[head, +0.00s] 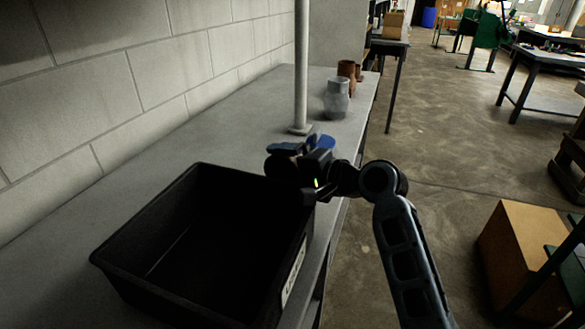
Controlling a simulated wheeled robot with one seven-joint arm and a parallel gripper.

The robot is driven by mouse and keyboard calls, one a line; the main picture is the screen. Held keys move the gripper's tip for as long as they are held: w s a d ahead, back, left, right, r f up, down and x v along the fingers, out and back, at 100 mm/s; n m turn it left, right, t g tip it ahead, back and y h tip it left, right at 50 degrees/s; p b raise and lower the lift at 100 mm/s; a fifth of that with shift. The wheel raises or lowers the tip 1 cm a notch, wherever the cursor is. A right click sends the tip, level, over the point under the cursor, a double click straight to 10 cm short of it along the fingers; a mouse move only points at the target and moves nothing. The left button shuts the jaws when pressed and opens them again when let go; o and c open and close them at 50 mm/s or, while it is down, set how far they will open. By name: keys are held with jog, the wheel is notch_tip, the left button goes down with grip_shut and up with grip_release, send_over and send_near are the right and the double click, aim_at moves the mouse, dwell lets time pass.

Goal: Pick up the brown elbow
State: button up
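The brown elbow (347,70) stands toward the far end of the grey bench, near its right edge. It is small in the head view, and its reddish-brown parts overlap, so I cannot tell whether they are one piece. A grey metal fitting (337,100) stands just in front of it and hides its lower part. My gripper (305,144) is over the bench beside the black bin's far right corner, well short of the elbow. Its blue fingers look spread apart, with nothing seen between them.
The empty-looking black bin (200,165) fills the near part of the grey bench (232,122). An upright metal pole (301,65) rises from the bench just beyond my gripper. A block wall (150,75) runs along the left. Open floor (440,140) lies to the right.

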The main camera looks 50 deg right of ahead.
jog(key=c, duration=0.7)
jog(key=shift+c, duration=0.5)
jog(key=shift+r, duration=0.15)
